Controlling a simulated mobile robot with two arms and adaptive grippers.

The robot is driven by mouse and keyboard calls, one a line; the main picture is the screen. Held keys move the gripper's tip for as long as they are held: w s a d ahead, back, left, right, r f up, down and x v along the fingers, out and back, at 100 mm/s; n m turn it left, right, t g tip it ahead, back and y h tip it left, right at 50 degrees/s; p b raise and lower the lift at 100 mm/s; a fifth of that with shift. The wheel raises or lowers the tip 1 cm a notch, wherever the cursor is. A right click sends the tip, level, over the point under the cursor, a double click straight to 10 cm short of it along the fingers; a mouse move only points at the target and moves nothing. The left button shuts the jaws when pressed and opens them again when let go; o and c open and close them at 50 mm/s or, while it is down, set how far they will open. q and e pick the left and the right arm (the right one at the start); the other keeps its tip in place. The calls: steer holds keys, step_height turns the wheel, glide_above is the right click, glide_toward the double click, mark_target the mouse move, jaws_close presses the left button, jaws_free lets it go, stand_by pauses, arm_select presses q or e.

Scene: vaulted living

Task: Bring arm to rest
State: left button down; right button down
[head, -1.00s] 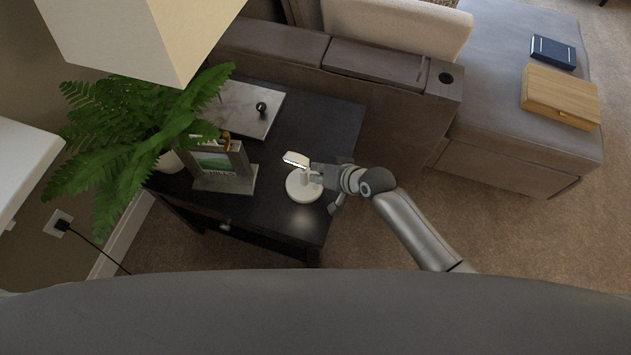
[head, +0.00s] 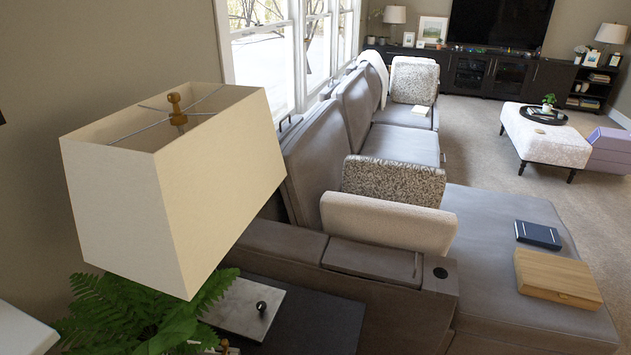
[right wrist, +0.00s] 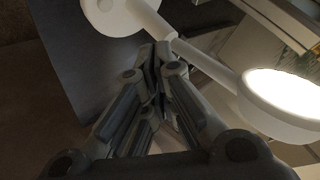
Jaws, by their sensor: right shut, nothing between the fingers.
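In the right wrist view my right gripper (right wrist: 160,62) is shut with nothing between its fingers. A white desk lamp is close in front of it: its lit round head (right wrist: 280,100) is at the right, its thin arm runs up to the left, and its round base (right wrist: 118,14) is at the top. The fingertips look very near the lamp's arm; I cannot tell whether they touch it. Neither gripper shows in the head view, and the desk lamp is out of that view.
In the head view a large lampshade (head: 165,190), a green fern (head: 135,315) and a dark side table (head: 320,322) stand at the left. A grey sofa (head: 395,140) holds a wooden box (head: 555,276) and a dark blue book (head: 538,235). Open carpet (head: 490,150) lies beyond.

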steer(key=s+d+r+g+h, duration=0.1)
steer(key=s+d+r+h, duration=0.1)
steer(key=s+d+r, duration=0.35)
steer(key=s+d+r+n+g+h, duration=0.1)
steer(key=s+d+r+h, duration=0.1)
steer(key=s+d, duration=0.65)
steer(key=s+d+r+g+h, duration=0.1)
steer(key=s+d+r+h, duration=0.25)
steer(key=s+d, duration=0.35)
step_height(320, 180, down, 26)
steer(key=s+a+g, duration=0.1)
steer(key=s, duration=0.1)
steer(key=s+d+f+g, duration=0.1)
steer(key=s+d+f, duration=0.1)
steer(key=s+f, duration=1.4)
steer(key=shift+s+d+n+y, duration=0.15)
steer(key=shift+d+n+y, duration=0.15)
steer(key=shift+n+y, duration=0.1)
